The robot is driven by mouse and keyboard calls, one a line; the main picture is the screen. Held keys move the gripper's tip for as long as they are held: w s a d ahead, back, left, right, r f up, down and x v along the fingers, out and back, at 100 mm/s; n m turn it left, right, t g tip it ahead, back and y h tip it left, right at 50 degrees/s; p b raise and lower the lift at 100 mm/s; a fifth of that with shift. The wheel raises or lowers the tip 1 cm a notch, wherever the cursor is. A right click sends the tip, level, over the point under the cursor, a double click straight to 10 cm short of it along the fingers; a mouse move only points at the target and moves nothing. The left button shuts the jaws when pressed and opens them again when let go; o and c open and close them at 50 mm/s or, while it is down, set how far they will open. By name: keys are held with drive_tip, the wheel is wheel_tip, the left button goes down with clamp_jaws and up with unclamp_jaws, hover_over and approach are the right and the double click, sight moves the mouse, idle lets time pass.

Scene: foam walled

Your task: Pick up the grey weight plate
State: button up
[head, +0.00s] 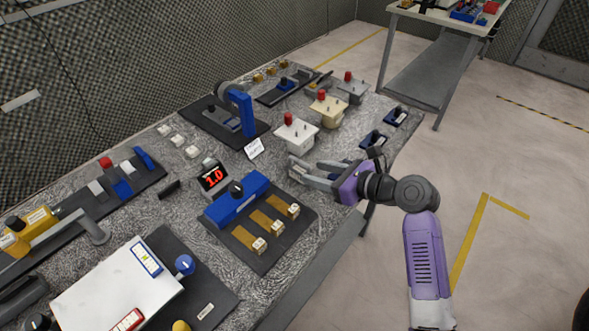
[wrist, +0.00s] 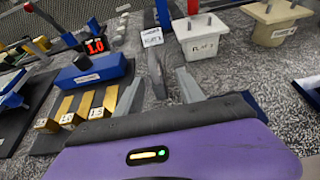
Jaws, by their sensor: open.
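A thin grey slab (wrist: 157,75), which looks like the grey weight plate, stands on edge on the mottled grey bench in the wrist view. It shows between and beyond the two fingers of my gripper (wrist: 160,95), with a gap on each side. My gripper (head: 298,170) is open, holds nothing, and reaches left low over the bench's right part in the head view. There its fingers cover most of the area around the slab, so I cannot make out the slab clearly.
A white block (head: 297,136) with a red knob stands just beyond my fingers, beside a small sign (head: 254,148). A blue unit (head: 235,204) with brass strips and a red 1.0 display (head: 213,178) lie to the left. Cream (head: 328,112) and grey (head: 352,91) blocks stand farther back.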

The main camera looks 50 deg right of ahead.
sight(299, 170)
drive_tip(key=x, duration=0.6)
drive_tip(key=shift+w+a+f, duration=0.1)
drive_tip(key=shift+a+f, duration=0.2)
drive_tip(key=shift+a, duration=0.05)
clamp_jaws()
drive_tip(key=shift+r, duration=0.1)
idle(1.0)
